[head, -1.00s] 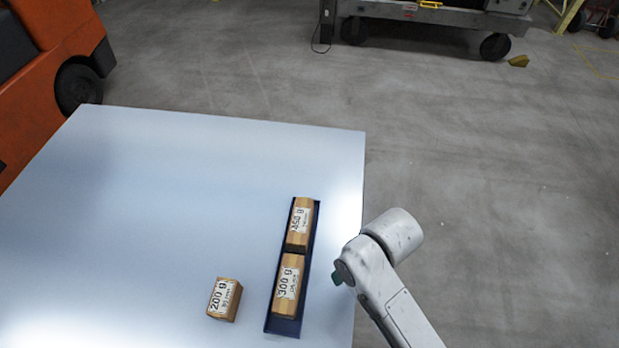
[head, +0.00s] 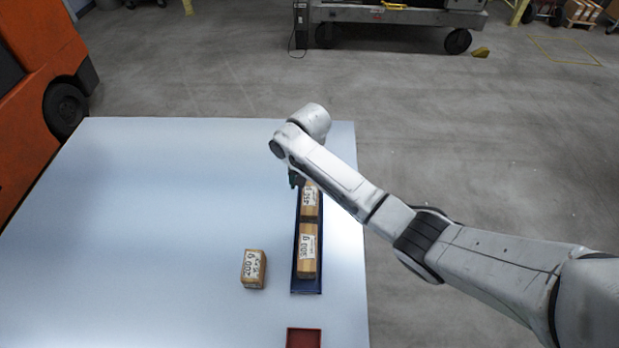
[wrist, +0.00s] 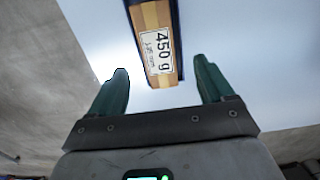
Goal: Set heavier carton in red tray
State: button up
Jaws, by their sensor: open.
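The carton labelled 450 g (head: 310,204) lies at the far end of a long blue tray; its label reads clearly in the wrist view (wrist: 156,55). The 300 g carton (head: 306,262) lies nearer in the same tray. A 200 g carton (head: 253,268) stands on the table to the left. The red tray (head: 304,337) shows at the bottom edge, partly cut off. My gripper (wrist: 163,88) is open and empty, its green fingers on either side of the 450 g carton's end in the picture, apparently not touching it. In the head view my arm hides the gripper mostly.
The blue tray (head: 307,291) holds both cartons near the right edge of the pale table (head: 150,230). An orange vehicle (head: 30,80) stands beyond the left edge.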

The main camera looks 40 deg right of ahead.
aim_at(310, 195)
jog(key=shift+d+f+b, duration=0.25)
jog(key=shift+f+b, duration=0.55)
notch_tip(310, 195, down, 7)
jog(key=b, duration=0.5)
jog(key=shift+f+b, duration=0.2)
jog(key=shift+b, duration=0.1)
jog(key=c, duration=1.4)
jog(key=shift+o, duration=0.2)
jog(key=shift+r, duration=0.1)
notch_tip(310, 195, up, 6)
jog(key=p, duration=0.6)
jog(key=shift+r+p, duration=0.75)
jog(key=shift+r, duration=0.75)
